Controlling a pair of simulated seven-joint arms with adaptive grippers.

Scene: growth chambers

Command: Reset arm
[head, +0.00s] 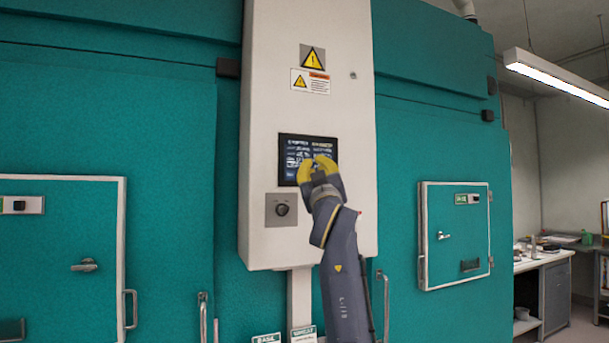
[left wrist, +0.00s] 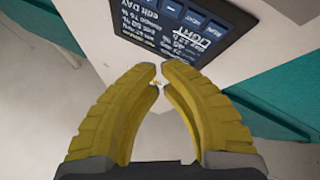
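My left gripper (head: 318,164) is in front of the control panel's touchscreen (head: 303,150), over its lower right part, with the arm coming up from the bottom. In the left wrist view the yellow fingers of this gripper (left wrist: 160,78) curve inward until their tips come together, with nothing held between them. The dark screen (left wrist: 190,28) shows beyond the fingertips, tilted, with white text and blue-grey buttons. I cannot tell whether the fingertips touch the screen. My right gripper is not in view.
The screen sits in a white cabinet (head: 265,100) with a round knob (head: 282,210) below it. Teal chamber walls flank it, with a small door (head: 456,235) at the right and a larger door (head: 60,240) at the left. A bench (head: 545,260) stands far right.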

